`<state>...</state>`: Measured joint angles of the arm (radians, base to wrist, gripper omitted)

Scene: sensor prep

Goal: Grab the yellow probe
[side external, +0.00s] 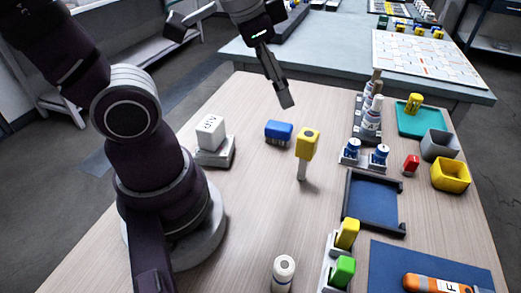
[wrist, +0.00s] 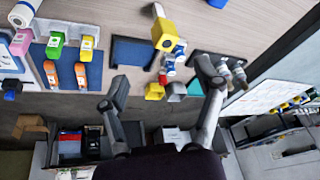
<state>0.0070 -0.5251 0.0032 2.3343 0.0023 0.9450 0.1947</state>
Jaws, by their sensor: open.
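The yellow probe (side external: 307,143) has a boxy yellow head on a pale stem and stands upright on the wooden table. In the wrist view the yellow probe (wrist: 164,36) shows near the top centre, with its pale stem pointing up the picture. My gripper (side external: 286,98) is above the table, up and slightly left of the probe in the side view, apart from it. In the wrist view my gripper (wrist: 163,84) has its two fingers wide apart with nothing held; the probe head appears beyond the fingertips.
A blue block (side external: 279,132) lies left of the probe, near a white box on a grey base (side external: 213,143). A blue tray with a dark rim (side external: 400,188), a yellow bin (side external: 450,175), a grey bin (side external: 440,145) and bottles are to the right. A white cylinder (side external: 283,273) stands in front.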

